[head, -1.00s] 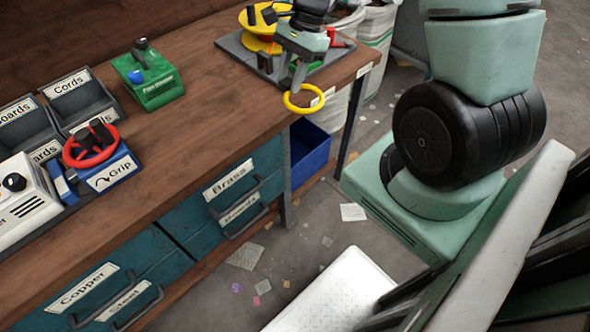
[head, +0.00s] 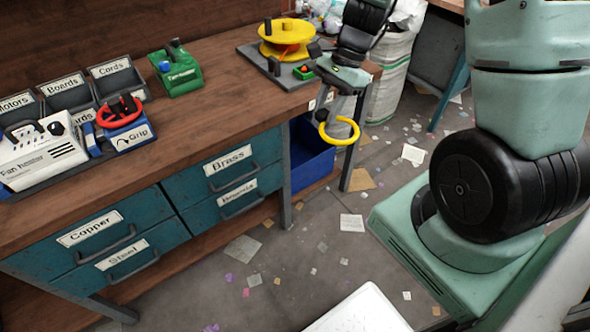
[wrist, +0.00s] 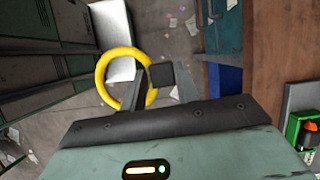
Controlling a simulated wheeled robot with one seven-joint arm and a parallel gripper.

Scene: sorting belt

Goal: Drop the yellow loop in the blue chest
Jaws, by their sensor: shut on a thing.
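My gripper (head: 340,116) is shut on the yellow loop (head: 340,145) and holds it in the air off the bench's right front corner. In the wrist view the loop (wrist: 102,72) sticks out to the left of the dark fingers (wrist: 148,92), which cover part of its right side. The blue chest (head: 312,160) stands low under the bench's right end, open at the top. In the head view it is behind and below the loop, partly hidden by a bench leg. The chest also shows as a blue strip in the wrist view (wrist: 230,85), right of the fingers.
The wooden bench (head: 215,110) overhangs the chest, with a leg (head: 355,150) on the right side. A yellow spool (head: 288,45) stands on a grey board on the bench. White sacks (head: 393,75) stand behind. The floor in front is open, with scattered scraps.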

